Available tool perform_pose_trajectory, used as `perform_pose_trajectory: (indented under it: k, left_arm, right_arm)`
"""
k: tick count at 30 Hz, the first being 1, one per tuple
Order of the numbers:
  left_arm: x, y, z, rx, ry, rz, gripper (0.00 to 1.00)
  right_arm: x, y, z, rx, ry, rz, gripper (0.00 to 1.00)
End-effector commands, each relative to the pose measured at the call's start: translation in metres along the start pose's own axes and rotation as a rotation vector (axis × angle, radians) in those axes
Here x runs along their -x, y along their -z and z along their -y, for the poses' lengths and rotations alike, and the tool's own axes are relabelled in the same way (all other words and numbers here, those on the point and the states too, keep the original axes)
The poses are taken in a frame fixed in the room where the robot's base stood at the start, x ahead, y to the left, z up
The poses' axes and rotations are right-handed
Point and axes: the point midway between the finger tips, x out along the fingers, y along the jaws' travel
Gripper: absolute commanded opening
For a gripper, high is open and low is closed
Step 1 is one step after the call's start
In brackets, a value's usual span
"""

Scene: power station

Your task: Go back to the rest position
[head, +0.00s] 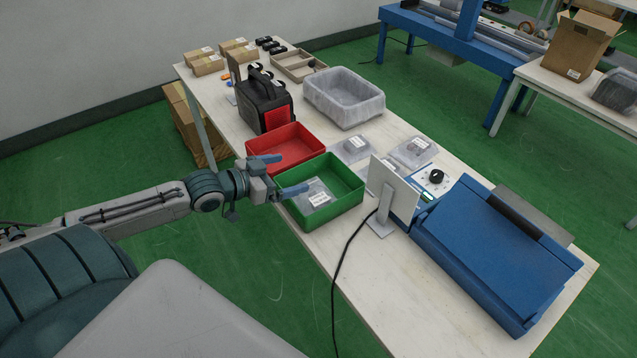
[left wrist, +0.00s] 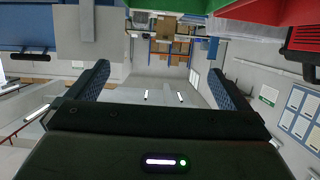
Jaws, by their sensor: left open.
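My left gripper (head: 278,175) is open beside the near edges of the green bin and the red bin in the head view. Its two fingers are spread apart in the left wrist view (left wrist: 160,85), with nothing between them. The green bin (head: 349,207) holds a clear bag with a white label (head: 318,196). The red bin (head: 273,161) stands behind it and looks empty. My right gripper is not in view.
The white table (head: 400,296) also bears a blue machine (head: 490,255), a panel on a stand (head: 393,190), a grey bin (head: 345,98), a black-and-red device (head: 263,103) and clear bags (head: 413,151). A black cable (head: 336,270) hangs over the near edge. Green floor (head: 230,270) lies open on the near side.

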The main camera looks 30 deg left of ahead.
Motion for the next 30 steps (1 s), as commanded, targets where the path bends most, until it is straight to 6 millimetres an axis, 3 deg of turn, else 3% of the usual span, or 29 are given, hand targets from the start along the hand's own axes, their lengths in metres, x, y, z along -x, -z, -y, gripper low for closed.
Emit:
perform_pose_trajectory:
  k: [1, 6, 23, 26, 30]
  left_arm:
    - [0.005, 0.003, 0.0, -0.001, -0.001, 0.004, 1.0]
    - [0.011, 0.001, 0.0, -0.001, -0.003, 0.002, 1.0]
    - [0.012, -0.002, -0.002, 0.0, -0.002, 0.005, 1.0]
    - [0.013, -0.014, -0.012, 0.003, 0.007, 0.038, 1.0]
    - [0.017, -0.051, -0.044, 0.003, 0.043, 0.156, 1.0]
  right_arm:
    - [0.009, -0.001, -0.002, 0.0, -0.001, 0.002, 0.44]
    - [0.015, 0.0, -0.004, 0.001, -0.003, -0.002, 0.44]
    - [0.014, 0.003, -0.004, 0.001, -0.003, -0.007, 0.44]
    - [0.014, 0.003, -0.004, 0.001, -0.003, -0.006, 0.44]
    - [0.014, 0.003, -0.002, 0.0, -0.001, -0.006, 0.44]
